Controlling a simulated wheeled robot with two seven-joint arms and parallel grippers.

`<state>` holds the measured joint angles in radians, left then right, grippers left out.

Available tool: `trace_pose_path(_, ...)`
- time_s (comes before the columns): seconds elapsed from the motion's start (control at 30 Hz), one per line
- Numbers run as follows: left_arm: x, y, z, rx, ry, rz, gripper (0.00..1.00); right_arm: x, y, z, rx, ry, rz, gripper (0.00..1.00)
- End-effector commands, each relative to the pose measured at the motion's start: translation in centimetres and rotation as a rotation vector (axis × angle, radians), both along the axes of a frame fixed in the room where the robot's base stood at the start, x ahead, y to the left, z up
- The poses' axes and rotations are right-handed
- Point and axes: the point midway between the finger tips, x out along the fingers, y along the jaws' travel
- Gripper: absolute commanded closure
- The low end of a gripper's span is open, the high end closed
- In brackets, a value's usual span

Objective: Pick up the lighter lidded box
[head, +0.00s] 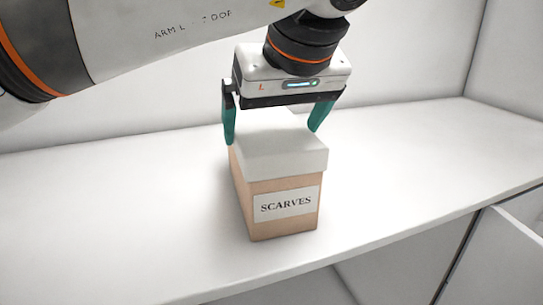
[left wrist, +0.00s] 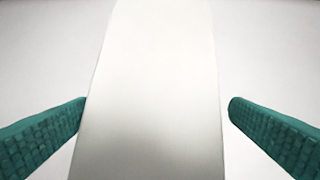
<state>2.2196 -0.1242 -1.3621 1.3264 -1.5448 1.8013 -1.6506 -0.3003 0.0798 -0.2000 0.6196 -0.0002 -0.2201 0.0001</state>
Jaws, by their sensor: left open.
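A tan box with a white lid (head: 281,152) stands upright on the white surface, and its front label reads "SCARVES". My left gripper (head: 272,130) is open above the box, with a green finger toward each side of the lid. In the left wrist view, the white lid (left wrist: 152,95) fills the middle between the two open fingers (left wrist: 157,104). The left finger looks close to the lid's edge, and I cannot tell if they touch. The right finger shows a small gap. No second lidded box is in view. My right gripper is not in view.
The white shelf surface (head: 100,215) is clear on both sides of the box. A white wall (head: 410,50) stands behind it. The shelf's front edge runs close before the box. A white panel (head: 505,255) shows below at the right.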

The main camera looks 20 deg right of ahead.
Motion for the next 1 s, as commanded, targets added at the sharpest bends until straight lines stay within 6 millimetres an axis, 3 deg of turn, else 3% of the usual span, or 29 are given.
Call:
trace_pose_path(0.2, 2.0, -0.2, -2.1, 0.002, 0.004, -0.002, 0.0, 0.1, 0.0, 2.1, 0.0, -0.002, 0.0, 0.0)
trace_pose_path(0.33, 2.7, -0.2, -3.5, 0.001, 0.003, -0.002, 0.0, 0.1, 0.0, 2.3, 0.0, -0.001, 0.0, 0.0)
trace_pose_path(0.63, 2.9, -0.2, -4.0, 0.0, 0.001, -0.002, 0.02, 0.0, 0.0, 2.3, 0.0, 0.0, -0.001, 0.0)
trace_pose_path(0.9, 2.9, -0.2, -4.0, 0.0, 0.001, -0.002, 0.46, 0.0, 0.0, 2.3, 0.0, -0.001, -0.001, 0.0)
trace_pose_path(1.0, 2.9, -0.2, -3.9, -0.001, -0.001, -0.002, 0.54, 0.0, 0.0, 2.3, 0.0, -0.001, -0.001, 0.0)
